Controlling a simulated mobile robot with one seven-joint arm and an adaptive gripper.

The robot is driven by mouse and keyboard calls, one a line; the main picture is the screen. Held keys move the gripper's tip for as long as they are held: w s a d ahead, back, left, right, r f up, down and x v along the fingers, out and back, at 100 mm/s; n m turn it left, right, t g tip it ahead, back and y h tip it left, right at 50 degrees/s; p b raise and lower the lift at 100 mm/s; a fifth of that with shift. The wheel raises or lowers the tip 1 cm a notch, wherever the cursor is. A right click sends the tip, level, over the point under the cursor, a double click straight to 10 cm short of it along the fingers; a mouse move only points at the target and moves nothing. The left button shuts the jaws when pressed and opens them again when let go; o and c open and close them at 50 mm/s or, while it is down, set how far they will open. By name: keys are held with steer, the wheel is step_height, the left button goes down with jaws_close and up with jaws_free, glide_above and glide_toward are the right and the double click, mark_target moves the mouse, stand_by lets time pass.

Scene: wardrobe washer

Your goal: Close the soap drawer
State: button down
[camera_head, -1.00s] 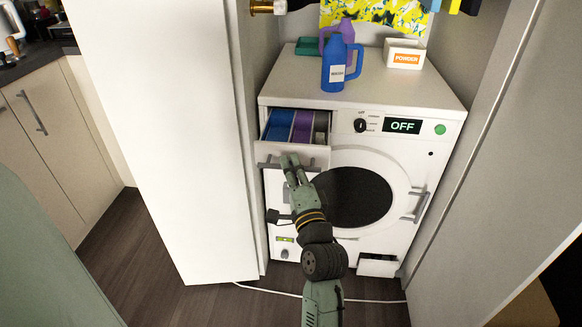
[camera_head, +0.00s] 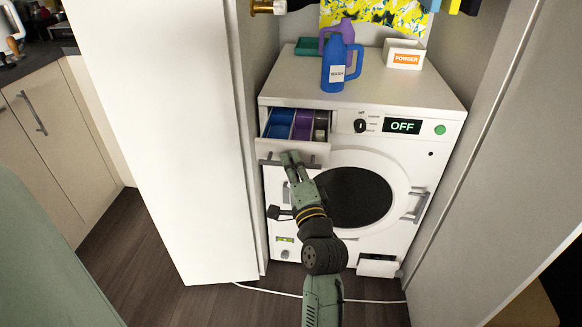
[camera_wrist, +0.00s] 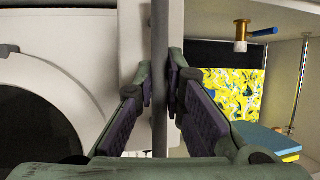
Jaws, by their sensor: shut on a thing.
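The soap drawer (camera_head: 300,147) at the upper left of the white washer (camera_head: 400,100) is pulled out. Its blue, purple and grey compartments show from above in the head view. My gripper (camera_head: 290,157) is at the drawer front, shut on the drawer handle (camera_head: 270,159). In the wrist view, the handle (camera_wrist: 159,40) is a grey bar running upright between the two fingers of my gripper (camera_wrist: 160,85). The fingers hide part of the handle in the head view.
A blue wash bottle (camera_head: 335,70), a purple jug (camera_head: 343,30) and a powder box (camera_head: 405,54) stand on the washer. A white cabinet side (camera_head: 165,130) is close left. The round washer door (camera_head: 355,197) is beside my arm.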

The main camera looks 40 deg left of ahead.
mark_target(295, 123)
steer(key=w+a, duration=0.2)
steer(key=w, duration=0.2)
steer(key=w+a+b, duration=0.1)
steer(key=w+a, duration=0.2)
steer(key=w, duration=0.1)
steer(key=w+a+b, duration=0.1)
steer(key=w+a, duration=0.2)
steer(key=w, duration=0.2)
steer(key=c, duration=1.7)
jaws_free()
steer(key=shift+o, duration=0.2)
steer(key=shift+s+d, duration=0.1)
steer(key=v, duration=1.2)
